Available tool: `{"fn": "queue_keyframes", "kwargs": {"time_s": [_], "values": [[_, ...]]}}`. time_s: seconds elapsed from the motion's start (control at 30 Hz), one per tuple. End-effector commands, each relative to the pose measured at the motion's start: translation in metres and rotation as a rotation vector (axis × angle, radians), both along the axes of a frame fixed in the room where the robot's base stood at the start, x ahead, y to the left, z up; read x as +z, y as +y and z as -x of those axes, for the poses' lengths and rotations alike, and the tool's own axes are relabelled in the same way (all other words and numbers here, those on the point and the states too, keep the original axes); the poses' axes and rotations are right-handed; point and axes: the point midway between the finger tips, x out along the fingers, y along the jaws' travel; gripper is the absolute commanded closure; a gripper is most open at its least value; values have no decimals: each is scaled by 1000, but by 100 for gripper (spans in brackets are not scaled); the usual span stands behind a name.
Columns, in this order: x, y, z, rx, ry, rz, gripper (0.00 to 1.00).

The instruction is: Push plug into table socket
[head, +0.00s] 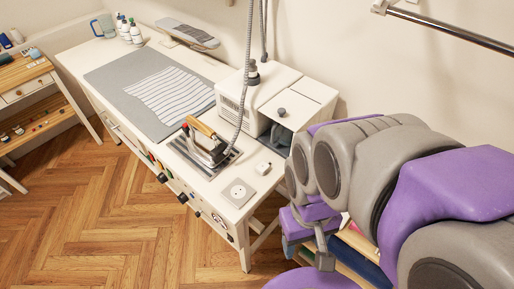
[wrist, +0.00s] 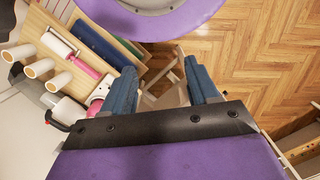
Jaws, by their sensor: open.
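The small white plug (head: 263,168) lies on the white table (head: 215,190) near its right end, beside the iron. The square, light socket plate (head: 238,192) with a round recess is set in the table top near the front right corner, in front of the plug. The plug and socket are apart. My gripper (wrist: 162,88) is open in the wrist view, its two blue fingers spread with nothing held between them. In the head view my arm fills the right side, with the gripper end low and to the right of the socket. I cannot identify the plug or socket in the wrist view.
An iron (head: 205,145) and a white steam unit (head: 270,95) with a hanging hose stand behind the socket. A grey ironing mat (head: 120,75) covers the left part. A wooden rack (wrist: 85,60) with rolls is near my gripper. The wooden floor (head: 130,220) ahead is clear.

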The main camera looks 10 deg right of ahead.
Motion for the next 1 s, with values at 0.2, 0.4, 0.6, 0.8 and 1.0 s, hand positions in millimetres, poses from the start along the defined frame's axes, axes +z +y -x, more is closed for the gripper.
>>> {"fn": "queue_keyframes", "kwargs": {"time_s": [0.2,0.4,0.6,0.8,1.0], "values": [[21,6,-62,131,-21,-12,28],[32,12,-142,284,-57,-27,28],[27,9,-218,417,-92,-48,28],[13,2,-283,524,-122,-56,28],[-1,2,-321,588,-143,-46,28]]}}
